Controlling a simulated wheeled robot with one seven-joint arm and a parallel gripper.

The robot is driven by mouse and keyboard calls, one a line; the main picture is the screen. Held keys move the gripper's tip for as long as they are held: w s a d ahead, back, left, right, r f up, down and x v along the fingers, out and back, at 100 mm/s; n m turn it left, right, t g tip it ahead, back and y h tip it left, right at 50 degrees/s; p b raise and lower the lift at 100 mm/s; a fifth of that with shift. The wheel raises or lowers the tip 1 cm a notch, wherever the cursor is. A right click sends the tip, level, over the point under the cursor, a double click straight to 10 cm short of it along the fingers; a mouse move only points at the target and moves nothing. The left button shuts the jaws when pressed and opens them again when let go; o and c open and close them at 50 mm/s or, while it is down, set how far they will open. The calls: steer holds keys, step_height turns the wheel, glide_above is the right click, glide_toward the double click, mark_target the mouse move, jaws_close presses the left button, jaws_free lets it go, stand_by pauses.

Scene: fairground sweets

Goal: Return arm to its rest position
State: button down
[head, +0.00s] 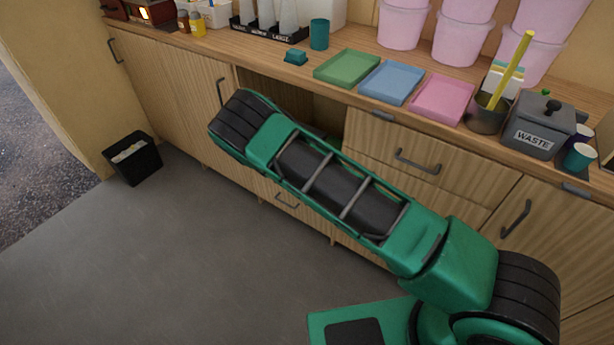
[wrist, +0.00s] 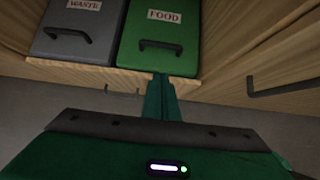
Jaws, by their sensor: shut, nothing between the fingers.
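My gripper (wrist: 161,98) shows in the wrist view as narrow green fingers pressed together, with nothing between them. It points toward the wooden edge in front of two lidded bins, and I cannot tell whether it touches that edge. In the head view my arm stretches across the front of the counter (head: 455,148) toward an open compartment (head: 328,111), and my gripper is hidden behind the arm.
In the wrist view a grey WASTE bin (wrist: 75,45) and a green FOOD bin (wrist: 160,62) sit between wooden panels. Green (head: 347,67), blue (head: 391,82) and pink (head: 443,98) trays lie on the counter. The grey floor (head: 190,260) is clear at left, beside a black bin (head: 133,160).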

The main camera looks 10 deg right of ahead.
steer(key=s+d+r+m+g+y, duration=0.15)
steer(key=s+d+r+m, duration=0.45)
steer(key=r, duration=0.6)
steer(key=s+d+r+m+y, duration=0.2)
steer(key=s+d+r+m, duration=0.45)
steer(key=r, duration=0.65)
steer(key=s+d+r+m+g+y, duration=0.1)
steer(key=s+d+r+m+y, duration=0.15)
steer(key=s+r+m, duration=0.75)
steer(key=s+d+r+m+t, duration=0.1)
steer(key=s+d+r+m, duration=0.15)
steer(key=s+r, duration=0.3)
steer(key=s+d+r+m, duration=0.1)
steer(key=s+r+m, duration=0.25)
steer(key=s, duration=0.35)
steer(key=s+d+f+m+g, duration=0.1)
steer(key=s+d+m+g, duration=0.1)
steer(key=s+d, duration=0.4)
steer(key=s+d+f+m+g, duration=0.1)
steer(key=s+d, duration=0.4)
steer(key=s, duration=0.5)
steer(key=shift+s+d+m+g, duration=0.3)
steer(key=shift+m+g, duration=0.35)
steer(key=shift+m, duration=0.6)
steer(key=shift+w, duration=0.1)
